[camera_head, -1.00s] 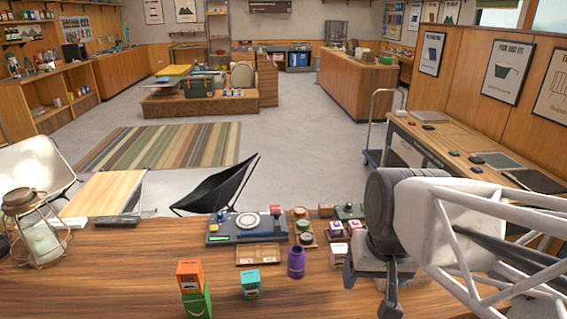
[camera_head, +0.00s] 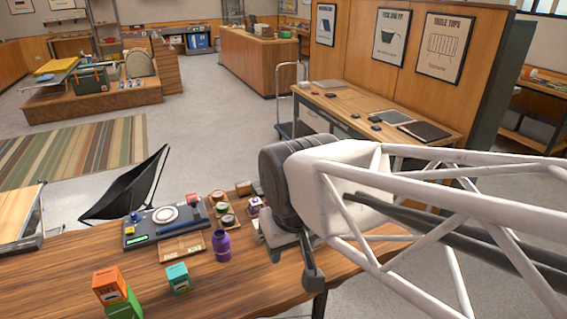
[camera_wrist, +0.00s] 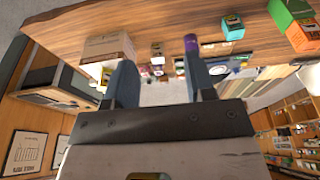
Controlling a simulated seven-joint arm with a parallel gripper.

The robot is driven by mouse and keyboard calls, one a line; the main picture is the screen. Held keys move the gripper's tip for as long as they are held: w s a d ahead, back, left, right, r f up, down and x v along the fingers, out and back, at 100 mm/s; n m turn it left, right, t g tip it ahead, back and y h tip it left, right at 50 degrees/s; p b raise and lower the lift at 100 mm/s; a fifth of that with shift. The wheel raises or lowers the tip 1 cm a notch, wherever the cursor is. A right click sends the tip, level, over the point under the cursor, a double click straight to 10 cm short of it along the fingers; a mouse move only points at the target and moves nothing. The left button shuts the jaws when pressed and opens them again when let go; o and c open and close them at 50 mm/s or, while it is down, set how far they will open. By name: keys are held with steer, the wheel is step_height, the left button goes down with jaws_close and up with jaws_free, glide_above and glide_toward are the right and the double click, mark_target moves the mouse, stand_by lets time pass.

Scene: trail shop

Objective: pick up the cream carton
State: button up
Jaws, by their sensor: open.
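My gripper (camera_wrist: 158,88) is open and empty, with its two dark fingers apart.
A teal carton (camera_head: 178,279) stands left of the bottle. A wooden tray (camera_head: 182,248) and a dark device (camera_head: 163,224) lie behind. A larger tan box (camera_wrist: 107,46) stands near one finger in the wrist view.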

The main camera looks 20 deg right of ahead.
steer(key=w+d+m, duration=0.3)
steer(key=w+d, duration=0.3)
steer(key=w, duration=0.4)
steer(key=w+d+m+g, duration=0.1)
steer(key=w+d+m, duration=0.3)
steer(key=w, duration=0.6)
steer(key=w+d+m, duration=0.2)
steer(key=w+d, duration=0.5)
steer(key=w, duration=0.3)
steer(key=w+d+f+m, duration=0.2)
steer(key=w+d+f, duration=0.3)
steer(key=d, duration=0.5)
steer(key=w+d+f+m+g, duration=0.1)
steer(key=w+d+f+m, duration=0.2)
steer(key=w+d+f, duration=0.3)
steer(key=w+d+f+m, duration=0.3)
steer(key=w+d+f, duration=0.2)
steer(key=d+f, duration=0.6)
steer(key=shift+w+d+f+g, duration=0.15)
steer(key=shift+w+d, duration=0.05)
steer(key=shift+d, duration=0.6)
steer(key=shift+w+d+f+g, duration=0.1)
steer(key=shift+w+d+g, duration=0.1)
steer(key=shift+d, duration=0.6)
steer(key=shift+d+f, duration=0.2)
